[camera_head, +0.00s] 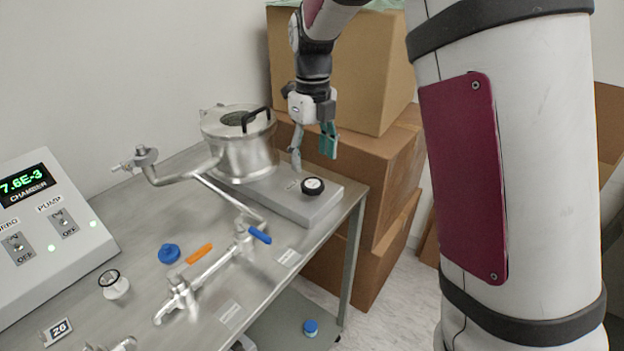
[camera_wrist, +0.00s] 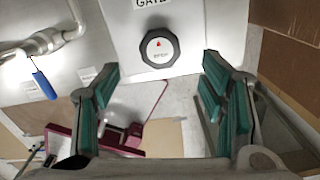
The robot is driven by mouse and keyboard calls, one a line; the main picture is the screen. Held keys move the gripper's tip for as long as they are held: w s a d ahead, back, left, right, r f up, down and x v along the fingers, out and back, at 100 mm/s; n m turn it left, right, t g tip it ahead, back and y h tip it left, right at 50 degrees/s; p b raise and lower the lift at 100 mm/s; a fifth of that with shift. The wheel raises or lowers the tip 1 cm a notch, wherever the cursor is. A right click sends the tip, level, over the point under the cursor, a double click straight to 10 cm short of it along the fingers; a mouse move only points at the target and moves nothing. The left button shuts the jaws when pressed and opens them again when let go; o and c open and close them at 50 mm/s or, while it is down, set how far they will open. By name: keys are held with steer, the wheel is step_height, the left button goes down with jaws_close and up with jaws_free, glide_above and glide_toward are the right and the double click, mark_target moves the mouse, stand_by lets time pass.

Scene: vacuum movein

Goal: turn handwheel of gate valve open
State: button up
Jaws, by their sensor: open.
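The gate valve's handwheel (camera_head: 313,186) is a small black round knob with a pale centre. It sits on top of a grey block (camera_head: 285,200) at the right end of the metal bench. In the wrist view the handwheel (camera_wrist: 160,48) shows a red mark and small lettering, with a GATE label partly cut off above it. My gripper (camera_head: 314,152) is open and empty, above and just behind the knob in the head view. In the wrist view my gripper's teal-padded fingers (camera_wrist: 165,98) stand apart, with the knob beyond them, between and above the tips.
A steel chamber (camera_head: 240,142) with a black-handled lid stands left of the knob. Piping with a blue lever (camera_head: 259,235) and an orange lever (camera_head: 199,253) runs across the bench (camera_head: 135,225). A control box (camera_head: 45,240) stands left. Stacked cardboard boxes (camera_head: 350,75) are close behind my gripper.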

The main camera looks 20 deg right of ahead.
mark_target(313, 184)
step_height(313, 184, down, 7)
steer(key=shift+r, duration=0.1)
stand_by(0.3)
steer(key=c, duration=1.2)
